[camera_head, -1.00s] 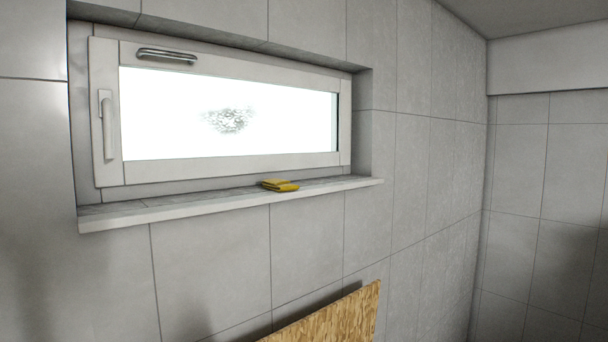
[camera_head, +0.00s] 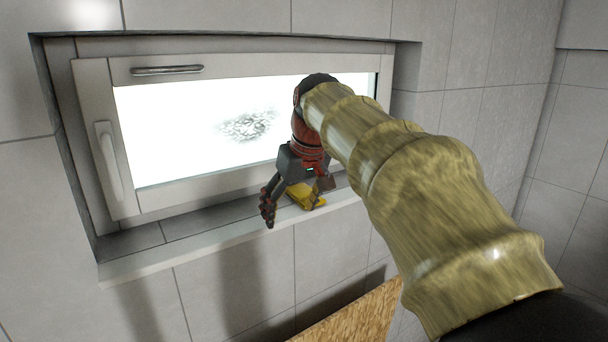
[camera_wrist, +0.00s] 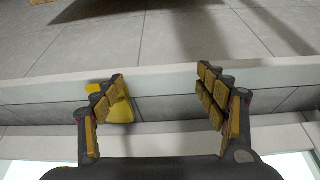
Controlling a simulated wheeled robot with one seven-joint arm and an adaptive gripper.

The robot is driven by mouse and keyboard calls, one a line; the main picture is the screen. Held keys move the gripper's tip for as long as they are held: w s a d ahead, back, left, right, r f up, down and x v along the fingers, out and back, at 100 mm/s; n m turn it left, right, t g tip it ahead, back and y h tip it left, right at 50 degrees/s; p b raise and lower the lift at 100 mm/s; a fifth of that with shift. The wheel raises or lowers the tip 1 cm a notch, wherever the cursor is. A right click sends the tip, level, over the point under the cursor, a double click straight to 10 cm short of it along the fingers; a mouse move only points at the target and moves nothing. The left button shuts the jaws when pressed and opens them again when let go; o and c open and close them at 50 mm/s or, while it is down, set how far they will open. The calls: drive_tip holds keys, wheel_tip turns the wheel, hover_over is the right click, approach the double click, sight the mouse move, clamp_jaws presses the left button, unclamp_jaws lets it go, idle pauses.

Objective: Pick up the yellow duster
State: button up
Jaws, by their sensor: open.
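The yellow duster (camera_head: 306,196) lies folded on the window sill, partly hidden by my gripper in the head view. My gripper (camera_head: 294,203) is open and hangs over the sill, pointing down, with one finger left of the duster and the other near its right side. In the wrist view the duster (camera_wrist: 121,108) shows behind and beside the left finger, partly covered by it. The space between the fingertips (camera_wrist: 163,88) shows bare sill, so the duster is off centre. I cannot tell whether a finger touches it.
The tiled sill (camera_head: 200,219) is clear to the left of the duster. The window frame (camera_head: 190,190) stands close behind my gripper, with a handle (camera_head: 109,160) at its left. A wooden board (camera_head: 352,318) leans below the sill.

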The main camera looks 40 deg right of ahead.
drive_tip(key=p, duration=0.3)
approach(305, 190)
drive_tip(key=shift+a+f, duration=0.15)
drive_tip(key=shift+f, duration=0.4)
drive_tip(key=shift+p+x, duration=0.6)
drive_tip(key=shift+x, duration=3.2)
drive_tip(key=shift+r, duration=0.1)
drive_tip(key=shift+c, duration=0.2)
drive_tip(key=shift+w, duration=0.1)
drive_tip(key=c, duration=1.1)
